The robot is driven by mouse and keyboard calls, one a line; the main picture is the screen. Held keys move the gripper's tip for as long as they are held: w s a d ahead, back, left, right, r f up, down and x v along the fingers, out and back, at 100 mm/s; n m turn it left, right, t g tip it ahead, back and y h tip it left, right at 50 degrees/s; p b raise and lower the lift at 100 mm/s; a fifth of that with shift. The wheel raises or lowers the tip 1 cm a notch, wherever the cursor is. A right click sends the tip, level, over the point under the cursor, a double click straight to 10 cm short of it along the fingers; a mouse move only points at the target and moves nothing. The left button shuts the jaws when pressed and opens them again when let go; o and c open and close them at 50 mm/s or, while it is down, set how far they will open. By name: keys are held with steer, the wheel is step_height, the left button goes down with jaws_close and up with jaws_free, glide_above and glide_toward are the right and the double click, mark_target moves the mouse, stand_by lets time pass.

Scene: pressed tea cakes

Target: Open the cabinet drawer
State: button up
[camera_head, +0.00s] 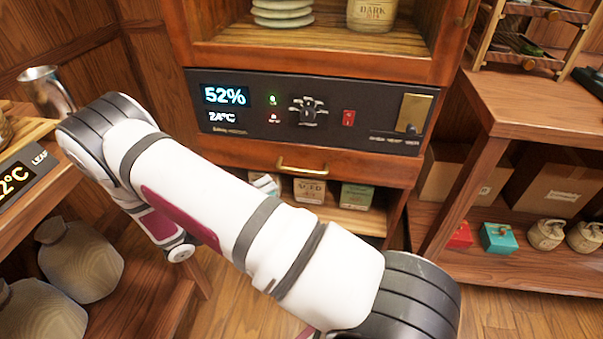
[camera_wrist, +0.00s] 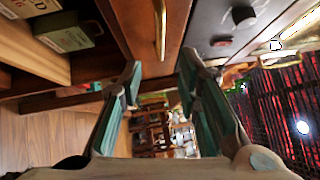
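The wooden cabinet drawer (camera_head: 245,157) is below the black control panel and looks closed, with its front flush to the cabinet. Its brass bar handle (camera_head: 302,168) shows in the head view just above my arm. In the wrist view the handle (camera_wrist: 160,28) runs up and down near the top centre, on the drawer front (camera_wrist: 135,22). My gripper (camera_wrist: 160,64) is open and empty. Its two green-sided fingers stand apart on either side of the handle's line in the picture, and the handle appears beyond the fingertips. The gripper cannot be made out in the head view.
The control panel (camera_head: 320,100) sits above the drawer, and an open shelf with boxes (camera_head: 357,196) is below it. A wooden shelf unit (camera_head: 530,110) stands right. Jars (camera_head: 80,262) stand at lower left.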

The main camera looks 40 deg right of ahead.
mark_target(302, 171)
steer(key=d, duration=0.3)
steer(key=s+d+r+b, duration=0.1)
steer(key=d, duration=0.3)
steer(key=d+b, duration=0.1)
steer(key=d, duration=0.3)
steer(key=shift+s+d+r, duration=0.1)
steer(key=shift+s+r, duration=0.1)
steer(key=shift+r, duration=0.05)
jaws_close()
